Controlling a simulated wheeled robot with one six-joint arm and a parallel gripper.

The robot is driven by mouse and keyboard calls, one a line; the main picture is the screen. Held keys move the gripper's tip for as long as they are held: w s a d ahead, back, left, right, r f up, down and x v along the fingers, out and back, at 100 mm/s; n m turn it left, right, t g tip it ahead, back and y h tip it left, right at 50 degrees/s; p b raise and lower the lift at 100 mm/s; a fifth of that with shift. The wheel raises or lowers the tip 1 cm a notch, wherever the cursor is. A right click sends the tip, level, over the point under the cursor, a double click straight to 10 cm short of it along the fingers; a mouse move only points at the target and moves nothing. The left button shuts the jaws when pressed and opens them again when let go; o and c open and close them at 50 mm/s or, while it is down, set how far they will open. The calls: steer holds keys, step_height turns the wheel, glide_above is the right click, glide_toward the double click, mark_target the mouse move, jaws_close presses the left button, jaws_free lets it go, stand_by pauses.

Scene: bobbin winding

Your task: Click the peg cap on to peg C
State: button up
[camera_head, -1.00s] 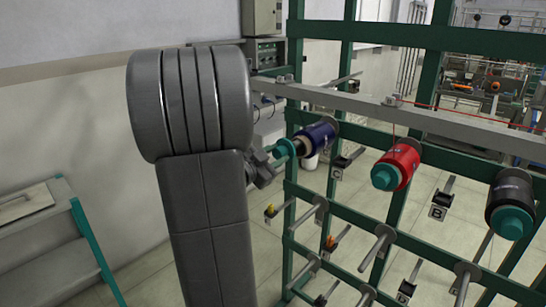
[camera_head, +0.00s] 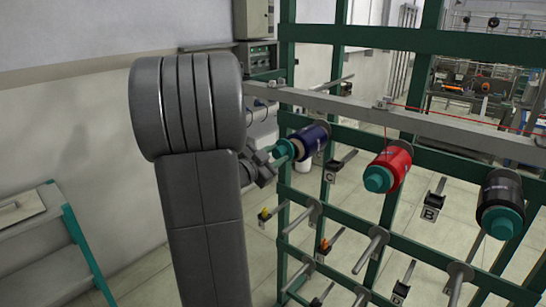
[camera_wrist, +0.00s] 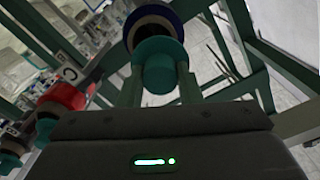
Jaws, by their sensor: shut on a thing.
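My gripper (camera_head: 268,164) is shut on a teal peg cap (camera_head: 285,151), which also shows between the fingers in the wrist view (camera_wrist: 158,74). The cap is at the near end of a dark blue bobbin (camera_head: 313,137), roughly in line with it. The blue bobbin shows behind the cap in the wrist view (camera_wrist: 150,18). A plate marked C (camera_head: 330,177) is just below and right of this bobbin. The peg end is hidden by the cap and bobbin. I cannot tell whether the cap is seated or only close to the end.
A red bobbin (camera_head: 392,165) and a black bobbin (camera_head: 500,192), both with teal caps, are to the right on the green rack (camera_head: 350,35). Several bare grey pegs (camera_head: 370,250) stick out below. A grey rail (camera_head: 440,121) crosses the rack. A bench (camera_head: 35,250) stands at the left.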

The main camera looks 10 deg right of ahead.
steer(key=shift+w+d, duration=0.45)
steer(key=shift+d, duration=0.1)
stand_by(0.4)
steer(key=o, duration=1.2)
steer(key=b+v, duration=0.2)
steer(key=v, duration=1.2)
steer(key=shift+d, duration=0.1)
